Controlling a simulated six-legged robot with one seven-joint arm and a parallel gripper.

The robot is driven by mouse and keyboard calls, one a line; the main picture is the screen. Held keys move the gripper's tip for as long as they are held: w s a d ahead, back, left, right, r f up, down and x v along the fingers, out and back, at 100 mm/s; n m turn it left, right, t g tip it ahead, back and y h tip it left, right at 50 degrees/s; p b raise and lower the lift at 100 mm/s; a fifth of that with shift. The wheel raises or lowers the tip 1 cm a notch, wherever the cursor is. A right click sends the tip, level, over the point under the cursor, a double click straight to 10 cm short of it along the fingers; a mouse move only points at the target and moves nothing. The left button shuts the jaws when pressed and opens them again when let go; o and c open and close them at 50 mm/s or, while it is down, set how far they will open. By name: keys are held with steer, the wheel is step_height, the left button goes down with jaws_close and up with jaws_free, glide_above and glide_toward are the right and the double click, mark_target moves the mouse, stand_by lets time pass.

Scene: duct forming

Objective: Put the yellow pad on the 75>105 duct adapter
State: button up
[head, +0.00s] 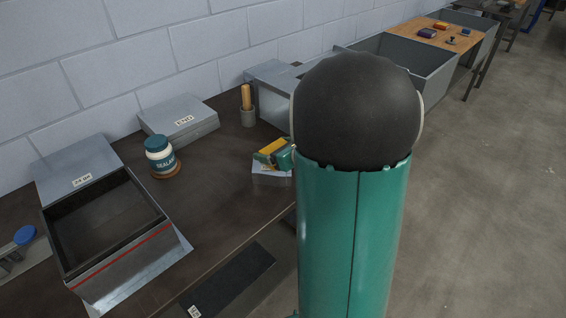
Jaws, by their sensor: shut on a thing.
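The yellow pad (267,149) shows at the table's right side, left of my large arm link. My gripper (281,158) is mostly hidden behind that link; only a small green part shows. It is shut on the yellow pad. A small grey metal piece with a pale label (271,177) sits right below the pad at the table's edge. It may be the 75>105 duct adapter, but its label is too small to read. I cannot tell whether the pad touches it.
A sealant jar (160,155) stands on a round brown base. A grey box marked END (180,122) and a cup with a wooden-handled tool (248,112) stand behind. An open metal box (108,228) is at left. The table's middle is clear.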

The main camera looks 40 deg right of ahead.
steer(key=d+f, duration=0.2)
steer(key=f, duration=0.1)
steer(key=d+f, duration=0.1)
steer(key=shift+w+d+f, duration=0.25)
steer(key=shift+d+f, duration=0.2)
steer(key=shift+f, duration=1.5)
steer(key=shift+f, duration=0.1)
steer(key=o, duration=1)
steer(key=shift+w+f, duration=0.1)
